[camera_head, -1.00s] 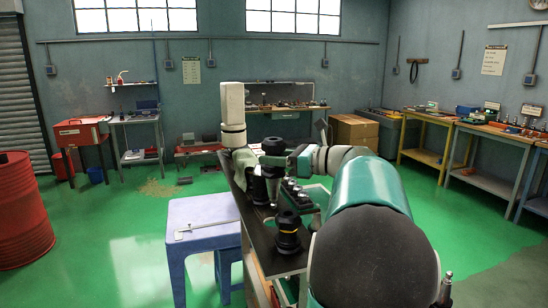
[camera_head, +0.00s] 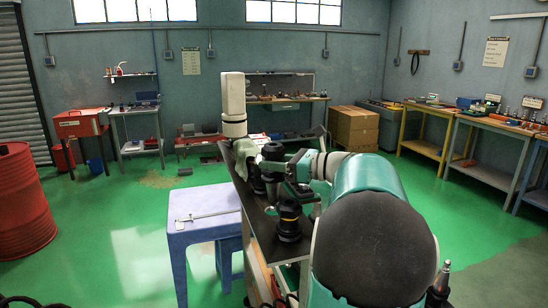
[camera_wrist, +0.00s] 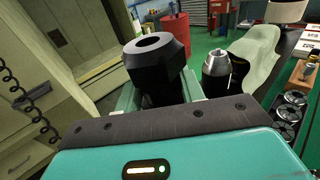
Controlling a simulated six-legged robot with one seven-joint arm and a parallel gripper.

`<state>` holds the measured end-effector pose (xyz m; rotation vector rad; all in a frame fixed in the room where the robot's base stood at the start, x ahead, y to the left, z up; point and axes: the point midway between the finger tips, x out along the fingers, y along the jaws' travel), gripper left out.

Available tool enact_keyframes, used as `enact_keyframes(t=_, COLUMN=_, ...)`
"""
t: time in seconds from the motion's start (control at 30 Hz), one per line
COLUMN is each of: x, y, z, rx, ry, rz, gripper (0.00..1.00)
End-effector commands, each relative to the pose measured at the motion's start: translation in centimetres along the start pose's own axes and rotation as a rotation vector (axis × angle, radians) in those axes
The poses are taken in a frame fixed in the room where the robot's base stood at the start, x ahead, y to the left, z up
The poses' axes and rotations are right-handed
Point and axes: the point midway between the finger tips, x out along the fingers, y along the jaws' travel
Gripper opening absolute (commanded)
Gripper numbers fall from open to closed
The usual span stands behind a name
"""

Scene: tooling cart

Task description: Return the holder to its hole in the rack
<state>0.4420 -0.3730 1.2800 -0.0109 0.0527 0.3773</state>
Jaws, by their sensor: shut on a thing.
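A black holder with a faceted head and a round bore (camera_wrist: 153,50) stands up between my gripper's fingers (camera_wrist: 158,97) in the wrist view. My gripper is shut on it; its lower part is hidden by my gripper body. In the head view my gripper (camera_head: 272,168) is over the dark cart top, largely hidden by its own links. The rack (camera_wrist: 290,107), with several round metal-rimmed places, is at the right of the wrist view, apart from the held holder. Which hole is the holder's own, I cannot tell.
Another black holder with a silver nose (camera_wrist: 217,65) stands close right of the held one. A dark holder (camera_head: 289,222) stands at the cart's near end. A white column (camera_head: 233,107) rises at its far end.

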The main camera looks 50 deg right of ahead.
Motion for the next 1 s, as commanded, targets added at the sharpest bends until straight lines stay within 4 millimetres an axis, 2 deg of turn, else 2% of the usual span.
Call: enact_keyframes(t=1.0, x=0.3, y=0.0, z=-5.2, rx=-0.001, ry=-0.003, rz=-0.001, gripper=0.00)
